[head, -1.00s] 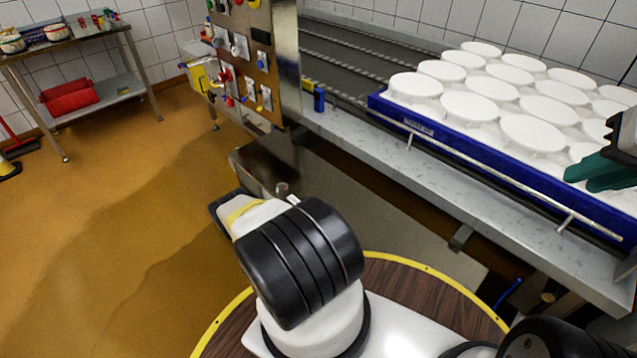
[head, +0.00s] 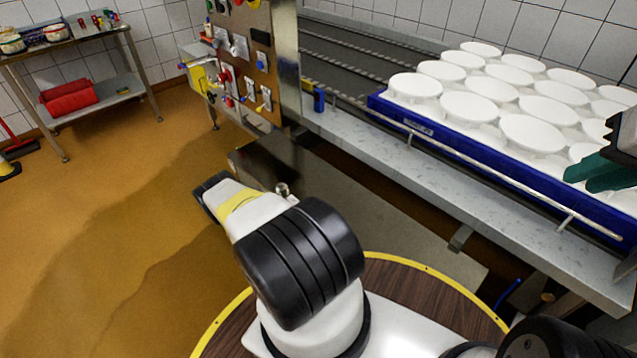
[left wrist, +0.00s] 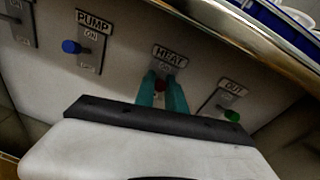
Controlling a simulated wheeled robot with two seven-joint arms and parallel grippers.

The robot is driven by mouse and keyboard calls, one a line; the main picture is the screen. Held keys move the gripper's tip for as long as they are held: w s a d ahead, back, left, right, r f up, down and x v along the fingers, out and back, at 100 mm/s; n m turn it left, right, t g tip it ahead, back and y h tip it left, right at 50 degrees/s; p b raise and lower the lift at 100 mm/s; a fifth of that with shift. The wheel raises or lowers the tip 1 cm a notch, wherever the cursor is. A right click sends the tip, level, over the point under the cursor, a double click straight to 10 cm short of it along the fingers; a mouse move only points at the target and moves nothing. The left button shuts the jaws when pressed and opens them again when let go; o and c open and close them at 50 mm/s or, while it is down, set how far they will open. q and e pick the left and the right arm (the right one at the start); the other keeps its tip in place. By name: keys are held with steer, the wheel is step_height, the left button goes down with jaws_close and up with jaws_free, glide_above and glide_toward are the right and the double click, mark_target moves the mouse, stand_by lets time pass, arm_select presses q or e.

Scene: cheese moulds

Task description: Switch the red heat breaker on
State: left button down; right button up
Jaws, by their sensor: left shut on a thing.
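The red heat breaker (left wrist: 160,85) sits under the HEAT label on a grey panel (left wrist: 125,65) in the left wrist view. My left gripper (left wrist: 161,88) has its teal fingers on either side of the red knob and is shut on it. The fingers hide most of the breaker's slot, so I cannot tell its lever position. In the head view my left arm reaches forward, and its gripper is hidden. My right gripper (head: 598,174) shows at the right edge over the mould tray, with no thing seen between its fingers.
A blue-knobbed PUMP breaker (left wrist: 72,47) is left of the heat breaker, and a green-knobbed one (left wrist: 232,116) is at right. A blue tray (head: 430,128) of white moulds lies on the steel counter (head: 470,185). A control panel (head: 250,60) stands at the back.

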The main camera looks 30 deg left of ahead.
stand_by(0.3)
arm_select(q)
steer(key=c, duration=1.4)
jaws_free()
steer(key=shift+s+r, duration=0.1)
steer(key=v, duration=0.7)
steer(key=shift+s+r, duration=0.15)
steer(key=shift+s, duration=0.1)
steer(key=shift+a, duration=0.1)
